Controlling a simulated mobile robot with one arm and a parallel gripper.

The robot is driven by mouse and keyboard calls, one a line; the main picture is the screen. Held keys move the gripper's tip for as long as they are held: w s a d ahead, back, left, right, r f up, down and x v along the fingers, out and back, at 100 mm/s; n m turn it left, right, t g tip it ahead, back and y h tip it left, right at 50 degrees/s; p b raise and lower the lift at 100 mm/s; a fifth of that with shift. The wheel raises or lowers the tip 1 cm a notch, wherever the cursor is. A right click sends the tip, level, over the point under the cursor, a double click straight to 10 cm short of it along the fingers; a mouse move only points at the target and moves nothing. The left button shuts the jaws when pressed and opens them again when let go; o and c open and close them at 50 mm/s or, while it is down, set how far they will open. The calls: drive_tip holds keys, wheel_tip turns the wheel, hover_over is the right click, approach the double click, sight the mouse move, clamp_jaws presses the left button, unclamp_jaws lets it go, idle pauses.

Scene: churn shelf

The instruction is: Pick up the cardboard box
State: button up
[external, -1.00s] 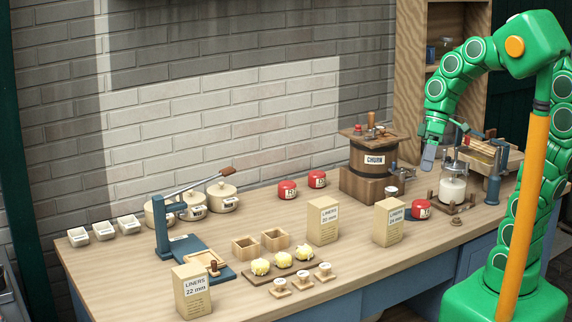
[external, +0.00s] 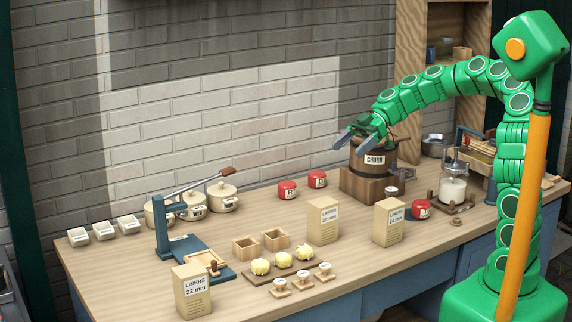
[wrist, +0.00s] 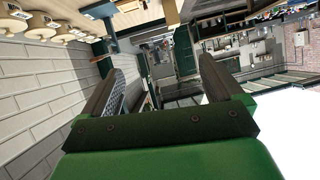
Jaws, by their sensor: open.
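Three cardboard liner boxes stand upright on the wooden counter in the external view. One, marked "LINERS 22 mm" (external: 192,292), is at the front left. A second box (external: 323,221) stands near the middle, and a third box (external: 388,222) stands to its right. The small print on these two is hard to read. My gripper (external: 350,138) is open and empty, in the air in front of the churn's top and above the counter, well above the boxes. In the wrist view its two fingers (wrist: 160,90) are spread with nothing between them.
The wooden churn (external: 372,160) stands behind the boxes. Red pots (external: 287,190), cream lidded pots (external: 222,197), a blue press (external: 165,225), butter pieces on a board (external: 283,261) and a glass jar (external: 453,185) share the counter. The counter between the red pots and middle box is clear.

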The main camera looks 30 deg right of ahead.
drive_tip(key=w+f, duration=0.2)
drive_tip(key=w, duration=0.2)
approach(313, 219)
drive_tip(key=shift+n+t+y, duration=0.3)
drive_tip(key=shift+y, duration=0.1)
drive_tip(key=shift+s+f+x, duration=0.1)
drive_tip(key=shift+f+x, duration=0.1)
drive_tip(key=shift+x, duration=1.3)
drive_tip(key=shift+s+f+x, duration=0.15)
drive_tip(key=shift+x, duration=1.35)
drive_tip(key=shift+d, duration=0.15)
drive_tip(key=c, duration=1.2)
